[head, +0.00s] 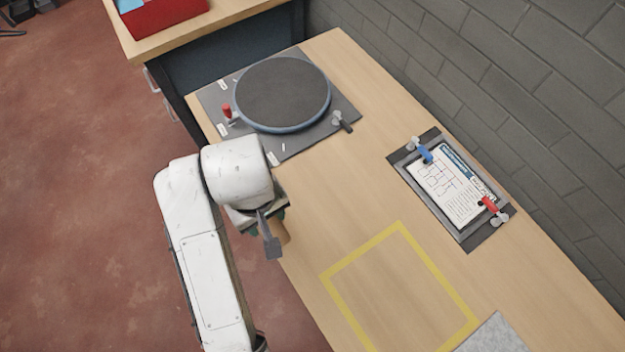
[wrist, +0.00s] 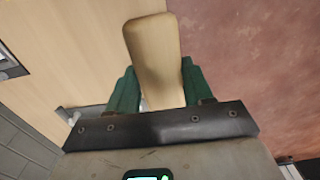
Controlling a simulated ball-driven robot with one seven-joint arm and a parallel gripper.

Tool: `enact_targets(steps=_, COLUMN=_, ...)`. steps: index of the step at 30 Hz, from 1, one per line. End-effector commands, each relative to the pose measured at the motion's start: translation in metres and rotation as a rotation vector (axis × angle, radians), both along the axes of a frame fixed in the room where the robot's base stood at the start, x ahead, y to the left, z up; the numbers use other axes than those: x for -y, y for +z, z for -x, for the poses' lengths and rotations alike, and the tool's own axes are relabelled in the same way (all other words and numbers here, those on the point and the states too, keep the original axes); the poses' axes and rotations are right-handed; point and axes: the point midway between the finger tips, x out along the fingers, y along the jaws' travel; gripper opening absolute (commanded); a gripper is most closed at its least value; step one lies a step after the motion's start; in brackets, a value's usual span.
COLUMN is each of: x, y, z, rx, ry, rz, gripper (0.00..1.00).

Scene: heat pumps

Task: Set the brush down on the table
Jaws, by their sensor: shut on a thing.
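The brush shows a light wooden part (wrist: 154,55) in the wrist view, between the two green fingers of my gripper (wrist: 153,92). My gripper is shut on it. The bristles cannot be made out. The wooden table (head: 335,190) runs from the upper middle to the lower right. I cannot tell how high the brush is above it.
A round dark turntable (head: 283,93) on a grey plate stands at the table's far end. A clamped framed sheet (head: 450,185) lies near the brick wall. A yellow taped square (head: 372,248) is empty. A grey pad (head: 495,335) lies at the lower right. A red box (head: 160,14) is on another bench.

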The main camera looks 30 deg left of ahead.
Motion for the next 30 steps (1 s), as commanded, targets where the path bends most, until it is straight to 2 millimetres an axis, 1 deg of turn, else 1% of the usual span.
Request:
enact_targets(steps=1, x=-0.002, y=-0.007, z=-0.005, rx=-0.001, ry=-0.003, rz=-0.001, gripper=0.26)
enact_targets(steps=6, x=-0.009, y=-0.023, z=-0.033, rx=-0.001, ry=-0.006, rz=-0.001, gripper=0.26)
enact_targets(steps=12, x=-0.019, y=-0.038, z=-0.066, rx=0.002, ry=-0.007, rz=-0.001, gripper=0.26)
enact_targets(steps=17, x=-0.026, y=-0.048, z=-0.090, rx=0.001, ry=-0.006, rz=0.001, gripper=0.26)
enact_targets(steps=21, x=-0.033, y=-0.068, z=-0.108, rx=-0.002, ry=-0.004, rz=0.002, gripper=0.26)
enact_targets(steps=25, x=-0.037, y=-0.084, z=-0.120, rx=-0.001, ry=-0.003, rz=0.001, gripper=0.26)
enact_targets(steps=30, x=-0.040, y=-0.093, z=-0.127, rx=0.001, ry=-0.003, rz=0.000, gripper=0.26)
